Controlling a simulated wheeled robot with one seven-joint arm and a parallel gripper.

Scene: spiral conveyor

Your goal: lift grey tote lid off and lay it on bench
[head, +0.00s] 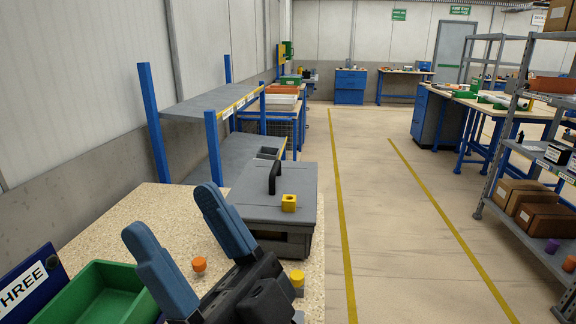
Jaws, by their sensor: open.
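The grey tote lid (250,198) lies flat on top of the tote (285,245), which stands on the speckled bench (190,222). A black handle (274,172) stands up from the lid. A yellow block (289,203) with a hole in its top sits on the lid's right part, near its front edge.
On the bench, an orange knob-like piece (199,264) and a yellow piece (297,279) sit near my gripper. A green bin (100,295) is at the lower left. Bare bench lies left of the tote. A blue-post shelf (212,150) stands behind; open floor is to the right.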

